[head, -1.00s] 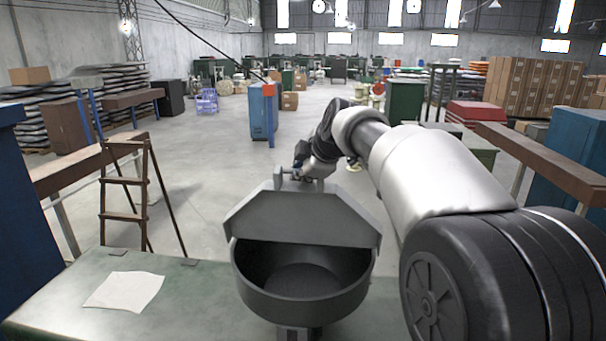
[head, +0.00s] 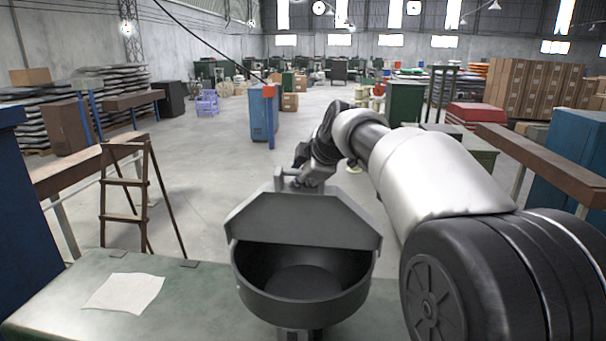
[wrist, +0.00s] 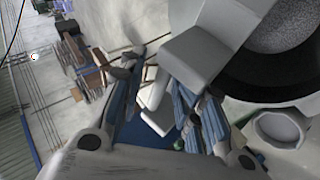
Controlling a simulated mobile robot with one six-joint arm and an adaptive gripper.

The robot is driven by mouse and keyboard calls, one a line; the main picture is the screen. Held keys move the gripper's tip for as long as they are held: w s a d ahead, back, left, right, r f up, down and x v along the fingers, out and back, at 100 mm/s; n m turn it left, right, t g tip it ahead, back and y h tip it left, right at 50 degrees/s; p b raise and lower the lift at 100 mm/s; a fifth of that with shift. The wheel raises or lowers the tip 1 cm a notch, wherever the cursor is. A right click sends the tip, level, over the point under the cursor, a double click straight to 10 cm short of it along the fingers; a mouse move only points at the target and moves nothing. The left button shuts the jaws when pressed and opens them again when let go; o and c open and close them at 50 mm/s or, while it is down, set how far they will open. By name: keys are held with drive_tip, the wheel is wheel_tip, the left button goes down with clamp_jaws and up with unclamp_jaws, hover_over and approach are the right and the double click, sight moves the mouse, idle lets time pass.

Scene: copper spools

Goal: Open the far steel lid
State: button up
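The steel lid (head: 303,217) is a grey plate with cut corners, standing raised and tilted at the back of a round dark steel pot (head: 302,292). The pot's mouth is uncovered towards me and its inside looks empty. A small handle (head: 280,180) rises from the lid's top edge. My gripper (head: 296,178) is at this handle, behind the lid's upper edge. In the wrist view my gripper (wrist: 163,85) has its fingers spread, with a light grey bar (wrist: 157,95) of the handle between them. I cannot tell whether either finger touches it.
The pot stands at a green bench (head: 190,300), with a white paper (head: 124,292) lying to its left. A wooden stepladder (head: 126,195) stands beyond the bench at left. A brown beam (head: 540,162) is at right. Open concrete floor lies behind the lid.

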drive_tip(key=v, duration=1.2)
drive_tip(key=s+d+f+m+g+h+b, duration=0.1)
drive_tip(key=s+d+f+m+b, duration=0.4)
drive_tip(key=s+f+b, duration=0.4)
drive_tip(key=s+d+f+m+g+h+b, duration=0.2)
drive_tip(key=s+d+f+m+b, duration=0.4)
drive_tip(key=s+f, duration=0.9)
drive_tip(key=s+d+f+m+g+h+b, duration=0.1)
drive_tip(key=s+d+f+m+b, duration=0.4)
drive_tip(key=f, duration=2.1)
drive_tip(key=s+m+b, duration=0.3)
drive_tip(key=s+b, duration=0.4)
drive_tip(key=s, duration=0.1)
drive_tip(key=shift+d+f+m+h, duration=0.2)
drive_tip(key=shift+d+m+h, duration=0.1)
drive_tip(key=shift+h, duration=0.1)
drive_tip(key=shift+a, duration=0.2)
